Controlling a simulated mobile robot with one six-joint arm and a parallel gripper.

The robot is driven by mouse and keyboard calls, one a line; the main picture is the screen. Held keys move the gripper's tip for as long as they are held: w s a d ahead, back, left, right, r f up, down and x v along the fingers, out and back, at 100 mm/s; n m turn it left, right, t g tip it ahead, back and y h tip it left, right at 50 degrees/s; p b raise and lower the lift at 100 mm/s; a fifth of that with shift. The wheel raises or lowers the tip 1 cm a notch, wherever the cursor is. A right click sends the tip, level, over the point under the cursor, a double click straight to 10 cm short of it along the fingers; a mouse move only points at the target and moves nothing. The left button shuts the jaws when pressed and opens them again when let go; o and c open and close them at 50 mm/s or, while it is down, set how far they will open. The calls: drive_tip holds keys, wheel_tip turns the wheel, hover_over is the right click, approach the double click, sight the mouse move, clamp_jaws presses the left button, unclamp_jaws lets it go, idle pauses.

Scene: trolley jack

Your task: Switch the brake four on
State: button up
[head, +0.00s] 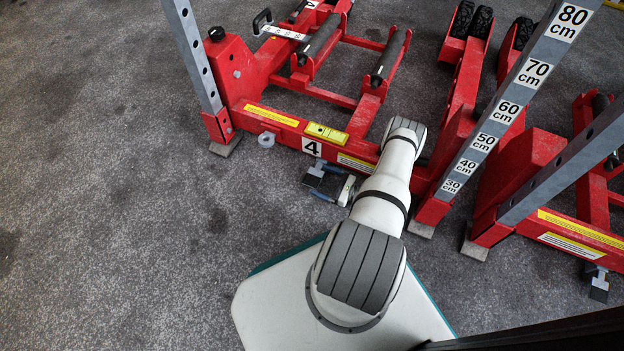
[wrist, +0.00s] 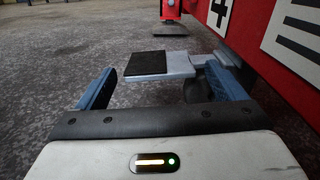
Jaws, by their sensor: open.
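The number 4 label (head: 312,147) is on the red beam of a trolley jack, and it also shows at the top of the wrist view (wrist: 220,14). Below the label, the brake four pedal (head: 313,178) sticks out from the beam. In the wrist view the pedal (wrist: 147,63) is a light grey lever with a flat black pad, roughly level. My gripper (wrist: 165,70) is open, with blue fingers apart on either side of the pedal's line. In the head view my gripper (head: 330,184) is beside the pedal. I cannot tell whether they touch.
The red jack beam (wrist: 275,70) runs close along the right of my gripper. A grey measuring post (head: 487,135) rises to the right of my arm. Another red jack (head: 580,232) stands further right. The grey floor (head: 120,190) to the left is clear.

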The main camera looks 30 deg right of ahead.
sight(314, 177)
drive_tip(key=shift+b+x, duration=0.45)
drive_tip(key=shift+x, duration=1.6)
drive_tip(key=shift+c, duration=0.3)
